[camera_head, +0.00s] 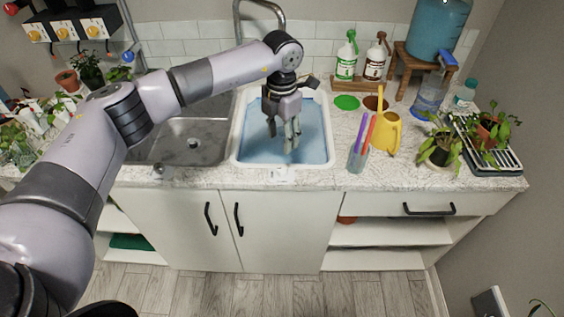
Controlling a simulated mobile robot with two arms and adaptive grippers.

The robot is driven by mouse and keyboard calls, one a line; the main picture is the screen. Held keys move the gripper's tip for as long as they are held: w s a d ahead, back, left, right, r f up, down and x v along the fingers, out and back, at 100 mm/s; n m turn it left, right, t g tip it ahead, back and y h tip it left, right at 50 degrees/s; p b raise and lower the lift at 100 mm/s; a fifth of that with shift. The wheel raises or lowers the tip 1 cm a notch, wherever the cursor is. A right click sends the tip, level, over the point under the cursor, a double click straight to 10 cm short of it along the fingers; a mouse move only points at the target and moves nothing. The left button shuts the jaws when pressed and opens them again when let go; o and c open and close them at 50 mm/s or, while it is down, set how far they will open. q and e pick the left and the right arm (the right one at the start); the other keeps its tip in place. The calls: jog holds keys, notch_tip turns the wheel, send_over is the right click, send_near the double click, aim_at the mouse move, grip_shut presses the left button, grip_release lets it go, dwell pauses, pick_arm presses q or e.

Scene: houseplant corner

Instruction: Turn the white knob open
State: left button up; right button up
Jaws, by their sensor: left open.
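I cannot make out a clearly white knob. At the upper left, a dark wall unit carries white plates with orange-yellow knobs (64,33). My left gripper (282,134) is open and empty, pointing down over the white-rimmed basin (237,148) of blue water. It is apart from the wall knobs, well to their right. My right gripper is not in view.
A metal faucet (240,18) rises behind the basin. The steel sink (190,148) at left looks empty. My left arm spans the left side.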

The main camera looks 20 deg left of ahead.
aim_at(282, 168)
pick_arm(q)
notch_tip(282, 168, down, 12)
jog(key=p, duration=0.2)
jog(key=shift+r+p, duration=0.15)
jog(key=shift+p, duration=0.15)
grip_shut()
dwell(0.4)
